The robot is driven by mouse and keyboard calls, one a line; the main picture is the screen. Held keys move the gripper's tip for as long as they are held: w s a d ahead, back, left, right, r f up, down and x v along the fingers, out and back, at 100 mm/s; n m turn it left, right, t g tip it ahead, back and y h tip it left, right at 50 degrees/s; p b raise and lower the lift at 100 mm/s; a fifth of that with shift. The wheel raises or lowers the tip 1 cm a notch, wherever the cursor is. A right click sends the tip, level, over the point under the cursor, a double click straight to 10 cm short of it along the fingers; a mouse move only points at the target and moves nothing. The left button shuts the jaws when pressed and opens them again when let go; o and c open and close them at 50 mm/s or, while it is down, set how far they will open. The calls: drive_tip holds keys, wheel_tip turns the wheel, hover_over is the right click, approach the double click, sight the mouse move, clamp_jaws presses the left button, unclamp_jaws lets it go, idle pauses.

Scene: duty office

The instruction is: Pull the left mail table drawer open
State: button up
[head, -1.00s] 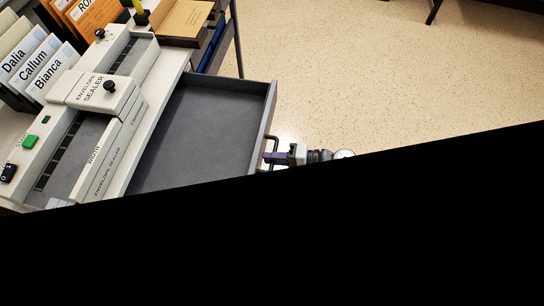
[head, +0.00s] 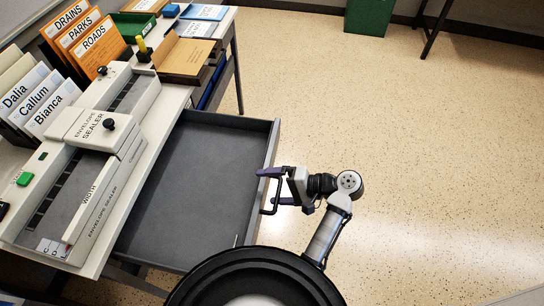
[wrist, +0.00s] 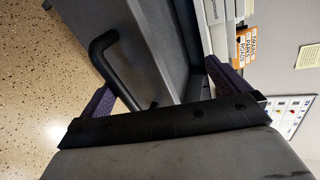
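The grey mail table drawer (head: 200,175) is pulled well out of the table below the envelope sealer, and its floor shows. Its dark bar handle (head: 268,209) is on the front panel, on the right side in the head view. My gripper (head: 274,186) is at this front panel with its two purple fingers spread apart. In the wrist view the handle (wrist: 100,47) lies between the open fingers (wrist: 160,92), nearer the left one. The fingers do not close on it. Whether a finger touches the handle or panel I cannot tell.
The envelope sealer (head: 75,190) stands on the white table (head: 178,98). Letter sorters (head: 88,42), a green tray (head: 133,25) and a brown box (head: 186,58) are behind it. The speckled floor (head: 400,130) right of the drawer is clear. A green bin (head: 369,16) stands far back.

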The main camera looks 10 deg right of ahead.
drive_tip(key=shift+n+t+y, duration=0.4)
drive_tip(key=shift+n+y, duration=0.3)
drive_tip(key=shift+n, duration=0.2)
drive_tip(key=r+p, duration=0.1)
drive_tip(key=r, duration=0.4)
drive_tip(key=s+r+p, duration=0.1)
drive_tip(key=r+p, duration=0.1)
drive_tip(key=r, duration=0.2)
drive_tip(key=r+p, duration=0.1)
drive_tip(key=r, duration=0.4)
drive_tip(key=shift+s+d+r, duration=0.1)
drive_tip(key=shift+s+r, duration=0.1)
drive_tip(key=shift+r, duration=0.1)
drive_tip(key=c, duration=1.2)
drive_tip(key=shift+o, duration=0.2)
drive_tip(key=shift+w+r+p, duration=0.25)
drive_tip(key=shift+r+p, duration=0.25)
drive_tip(key=shift+a+f, duration=0.1)
drive_tip(key=shift+a, duration=0.1)
